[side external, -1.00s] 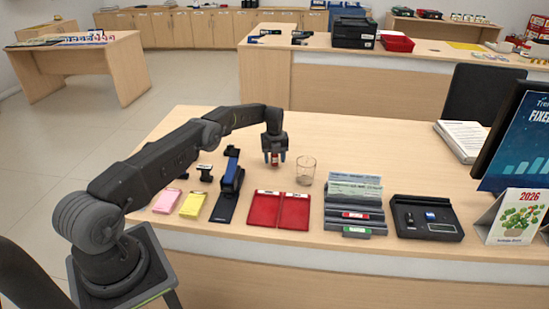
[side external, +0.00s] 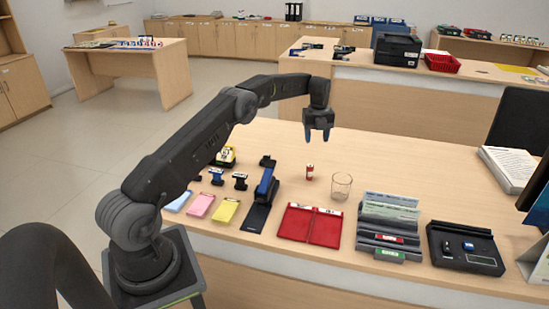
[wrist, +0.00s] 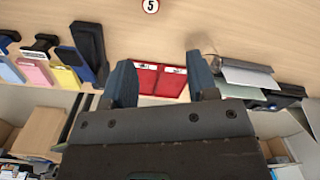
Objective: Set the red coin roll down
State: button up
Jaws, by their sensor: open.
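The red coin roll (side external: 310,172) stands upright on the counter, just left of the clear glass (side external: 341,186) and apart from it. Its round white end marked 5 shows at the top edge of the wrist view (wrist: 151,5). My gripper (side external: 318,137) is above the roll, clear of it, with its fingers pointing down. In the wrist view its two blue-grey fingers (wrist: 163,78) are spread with nothing between them.
In front of the roll lie a red folder (side external: 310,226), a blue and black stapler (side external: 263,198) and coloured note pads (side external: 200,205). A grey slip rack (side external: 390,222) and a black tray (side external: 465,249) stand to the right. The counter behind the glass is bare.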

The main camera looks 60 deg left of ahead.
jog(key=s+d+r+n+t, duration=0.1)
jog(key=s+d+r+n, duration=0.55)
jog(key=d+r, duration=0.35)
jog(key=s+d+r+n+t, duration=0.2)
jog(key=s+d+r+n, duration=0.45)
jog(key=r, duration=0.55)
jog(key=s+d+f+n, duration=0.1)
jog(key=s+d+n, duration=0.2)
jog(key=s, duration=0.5)
jog(key=s+d+f+n+t, duration=0.1)
jog(key=s+d+f+n, duration=0.1)
jog(key=s, duration=0.6)
jog(key=s+d+f+n+t, duration=0.1)
jog(key=s+d+n, duration=0.3)
jog(key=s, duration=0.5)
jog(key=d, duration=0.2)
jog(key=shift+d+f+n, duration=0.25)
jog(key=shift+d+n, duration=0.05)
